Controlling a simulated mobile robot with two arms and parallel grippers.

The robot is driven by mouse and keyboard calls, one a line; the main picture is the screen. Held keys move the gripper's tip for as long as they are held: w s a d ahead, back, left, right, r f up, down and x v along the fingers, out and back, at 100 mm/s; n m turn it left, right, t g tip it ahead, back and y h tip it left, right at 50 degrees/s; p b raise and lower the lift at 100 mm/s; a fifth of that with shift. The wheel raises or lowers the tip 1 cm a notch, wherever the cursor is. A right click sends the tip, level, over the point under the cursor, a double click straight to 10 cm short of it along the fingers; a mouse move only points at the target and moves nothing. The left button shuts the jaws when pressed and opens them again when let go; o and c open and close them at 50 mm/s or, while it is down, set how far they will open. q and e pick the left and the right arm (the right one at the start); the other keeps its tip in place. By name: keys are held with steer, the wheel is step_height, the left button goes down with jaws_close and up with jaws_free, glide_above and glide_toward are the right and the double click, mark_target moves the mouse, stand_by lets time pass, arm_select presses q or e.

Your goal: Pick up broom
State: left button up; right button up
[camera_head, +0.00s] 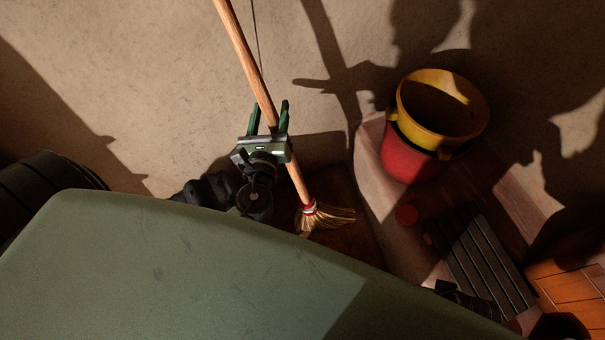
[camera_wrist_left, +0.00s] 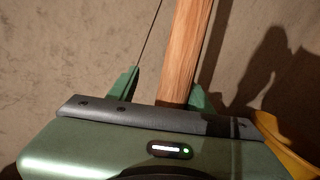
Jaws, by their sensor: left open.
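The broom (camera_head: 243,48) has a long wooden handle, a red binding and straw bristles (camera_head: 325,217). It leans upright against the tan wall, bristles down at the floor. My left gripper (camera_head: 269,108) is open, with its two green fingers on either side of the handle's lower middle. In the left wrist view the handle (camera_wrist_left: 182,50) rises between the open fingers (camera_wrist_left: 162,90), closer to the right one. I cannot tell whether the fingers touch it. The gripper body hides part of the handle. My right gripper is not clearly seen.
A yellow bucket (camera_head: 470,123) sits in a red bucket (camera_head: 400,160) on a ledge to the right. A dark slatted object (camera_head: 480,262) and an orange wooden surface (camera_head: 575,290) lie at lower right. The wall (camera_head: 130,70) is close behind the broom.

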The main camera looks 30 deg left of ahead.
arm_select(q)
steer(key=shift+w+a, duration=0.1)
steer(key=shift+w, duration=0.2)
jaws_close()
steer(key=shift+r, duration=0.1)
steer(key=shift+r, duration=0.1)
